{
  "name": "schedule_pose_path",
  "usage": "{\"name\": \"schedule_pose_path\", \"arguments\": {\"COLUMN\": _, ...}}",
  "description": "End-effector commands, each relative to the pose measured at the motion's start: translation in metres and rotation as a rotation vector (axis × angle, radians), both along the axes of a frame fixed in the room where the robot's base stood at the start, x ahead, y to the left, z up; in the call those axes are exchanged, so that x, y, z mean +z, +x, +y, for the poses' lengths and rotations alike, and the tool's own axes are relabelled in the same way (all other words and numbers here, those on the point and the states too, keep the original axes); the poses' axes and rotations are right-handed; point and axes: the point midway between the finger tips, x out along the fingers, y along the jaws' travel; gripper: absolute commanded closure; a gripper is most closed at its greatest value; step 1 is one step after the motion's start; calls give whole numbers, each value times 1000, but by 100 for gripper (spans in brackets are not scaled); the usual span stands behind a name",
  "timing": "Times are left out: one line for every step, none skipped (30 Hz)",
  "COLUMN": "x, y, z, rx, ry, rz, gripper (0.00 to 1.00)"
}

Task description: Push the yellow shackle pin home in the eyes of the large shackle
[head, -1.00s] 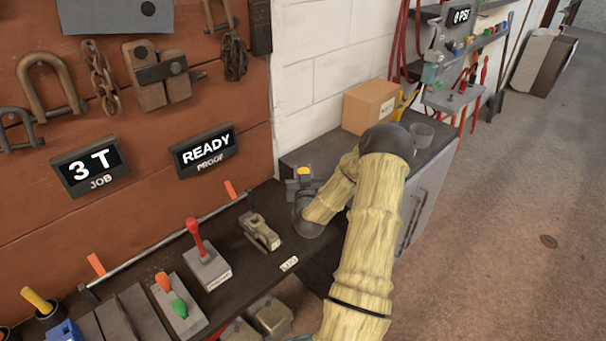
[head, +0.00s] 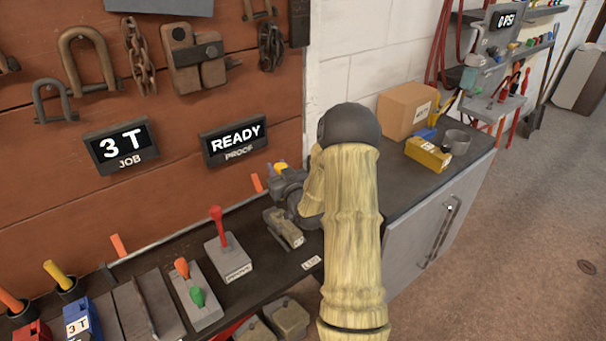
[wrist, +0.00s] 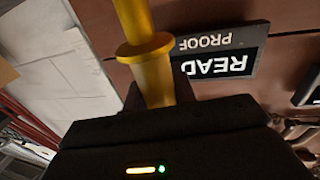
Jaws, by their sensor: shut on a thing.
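My gripper (head: 284,180) is above the back of the bench at centre, shut on the yellow shackle pin (wrist: 148,55). The wrist view shows the pin with a wide collar, rising from between the dark fingers (wrist: 158,92). In the head view only a small yellow tip shows at the gripper. A large bronze shackle (head: 67,62) hangs on the brown board at upper left, with a smaller grey one (head: 40,104) beside it. I cannot tell whether it is the task's large shackle. No pin eyes show near the held pin.
A khaki block-like fixture (head: 284,229) sits on the bench just below my gripper. A red-handled lever (head: 218,228) and an orange-and-green switch box (head: 190,288) stand left. A yellow box (head: 428,154) and cardboard box (head: 405,110) stand right. The READY sign (head: 234,138) is behind.

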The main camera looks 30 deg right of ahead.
Motion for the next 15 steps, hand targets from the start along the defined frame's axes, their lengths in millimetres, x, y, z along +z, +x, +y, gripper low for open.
{"name": "schedule_pose_path", "arguments": {"x": 0, "y": 3, "z": 7, "rx": 21, "ry": -2, "rz": 0, "gripper": 100}}
{"name": "schedule_pose_path", "arguments": {"x": 1, "y": 4, "z": 9, "rx": 29, "ry": -2, "rz": 1, "gripper": 100}}
{"name": "schedule_pose_path", "arguments": {"x": 2, "y": 4, "z": 12, "rx": 36, "ry": -1, "rz": 2, "gripper": 100}}
{"name": "schedule_pose_path", "arguments": {"x": 2, "y": 5, "z": 13, "rx": 39, "ry": 0, "rz": 3, "gripper": 100}}
{"name": "schedule_pose_path", "arguments": {"x": 3, "y": 5, "z": 13, "rx": 41, "ry": 1, "rz": 3, "gripper": 100}}
{"name": "schedule_pose_path", "arguments": {"x": 3, "y": 5, "z": 13, "rx": 41, "ry": 1, "rz": 3, "gripper": 100}}
{"name": "schedule_pose_path", "arguments": {"x": 3, "y": 5, "z": 13, "rx": 41, "ry": 1, "rz": 3, "gripper": 100}}
{"name": "schedule_pose_path", "arguments": {"x": 3, "y": 5, "z": 13, "rx": 41, "ry": 1, "rz": 3, "gripper": 100}}
{"name": "schedule_pose_path", "arguments": {"x": 3, "y": 5, "z": 13, "rx": 40, "ry": 1, "rz": 3, "gripper": 100}}
{"name": "schedule_pose_path", "arguments": {"x": 3, "y": 5, "z": 13, "rx": 40, "ry": 1, "rz": 3, "gripper": 100}}
{"name": "schedule_pose_path", "arguments": {"x": 3, "y": 5, "z": 13, "rx": 40, "ry": 1, "rz": 3, "gripper": 100}}
{"name": "schedule_pose_path", "arguments": {"x": 3, "y": 5, "z": 13, "rx": 40, "ry": 1, "rz": 3, "gripper": 100}}
{"name": "schedule_pose_path", "arguments": {"x": 3, "y": 5, "z": 13, "rx": 40, "ry": 1, "rz": 3, "gripper": 100}}
{"name": "schedule_pose_path", "arguments": {"x": 3, "y": 5, "z": 13, "rx": 40, "ry": 1, "rz": 3, "gripper": 100}}
{"name": "schedule_pose_path", "arguments": {"x": 3, "y": 5, "z": 13, "rx": 40, "ry": 1, "rz": 3, "gripper": 100}}
